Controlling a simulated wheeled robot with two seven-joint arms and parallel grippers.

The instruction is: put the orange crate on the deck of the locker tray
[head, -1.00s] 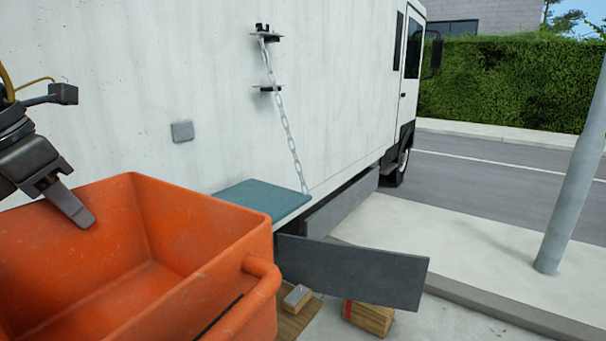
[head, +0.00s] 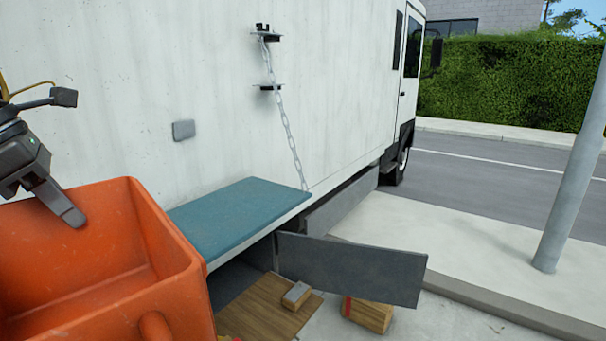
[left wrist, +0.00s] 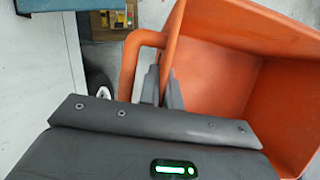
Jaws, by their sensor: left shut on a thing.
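The orange crate (head: 165,240) is at the lower left of the head view, open side up and cut off by the picture edge. My left gripper (head: 68,214) is shut on its rim; in the left wrist view the fingers (left wrist: 163,88) close on the crate (left wrist: 215,75) wall beside a tubular handle. A wooden deck (head: 262,298), seemingly that of the locker tray, lies low in front of the open locker under the truck's side. The crate stands apart from it, to its left and higher, hiding part of it. My right gripper is out of view.
A teal-topped shelf (head: 240,215) hangs by a chain (head: 290,150) above the locker. An open grey door (head: 350,268) stands right of the deck. A small block (head: 296,295) lies on the deck, and a wooden block (head: 368,315) lies on the ground beyond.

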